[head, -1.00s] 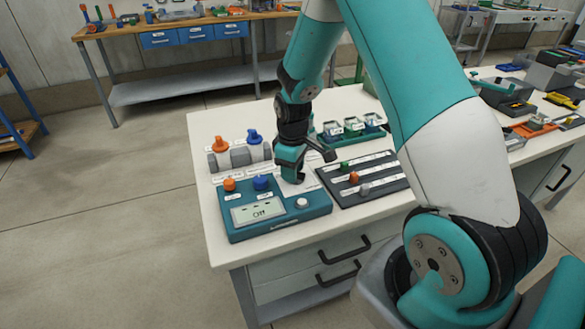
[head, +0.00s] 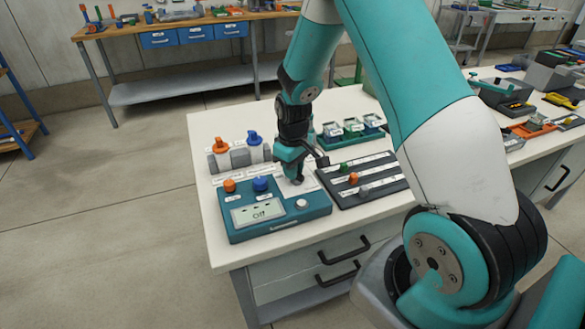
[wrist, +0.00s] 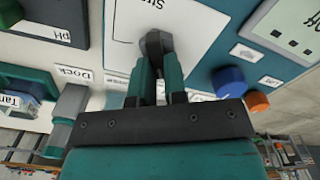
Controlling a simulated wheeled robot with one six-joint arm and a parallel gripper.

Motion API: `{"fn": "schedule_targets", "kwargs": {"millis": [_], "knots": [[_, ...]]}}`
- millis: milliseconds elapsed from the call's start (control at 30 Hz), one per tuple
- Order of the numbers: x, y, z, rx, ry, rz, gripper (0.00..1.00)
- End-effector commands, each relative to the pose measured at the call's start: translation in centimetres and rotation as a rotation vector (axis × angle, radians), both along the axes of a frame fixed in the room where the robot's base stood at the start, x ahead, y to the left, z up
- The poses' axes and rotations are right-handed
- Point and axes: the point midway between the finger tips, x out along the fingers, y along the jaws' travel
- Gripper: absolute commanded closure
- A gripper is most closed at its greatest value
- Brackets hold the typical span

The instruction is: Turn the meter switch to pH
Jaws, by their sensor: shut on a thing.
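The teal meter (head: 277,229) lies on the white bench, and its display (head: 258,212) reads Off. A blue knob (head: 261,184) and an orange knob (head: 230,185) stand behind the display. A pale round knob (head: 301,203) is at the meter's right. A pH label (wrist: 61,33) shows at the upper left.
A black board (head: 363,190) with several small sliders lies right of my gripper. Bare bench shows along the left edge.

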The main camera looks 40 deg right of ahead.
Motion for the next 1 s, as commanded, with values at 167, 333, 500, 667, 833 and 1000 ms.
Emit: {"fn": "schedule_targets", "kwargs": {"millis": [167, 333, 500, 667, 833, 1000], "knots": [[0.12, -0.26, 0.20, -0.001, -0.002, -0.166, 1.00], [0.14, -0.47, 0.19, -0.001, -0.003, -0.327, 1.00], [0.12, -0.65, 0.19, -0.001, -0.004, -0.476, 1.00], [0.09, -0.80, 0.20, -0.001, -0.004, -0.595, 1.00], [0.06, -0.90, 0.20, -0.001, -0.004, -0.689, 1.00], [0.03, -0.97, 0.20, -0.001, -0.005, -0.748, 1.00]]}}
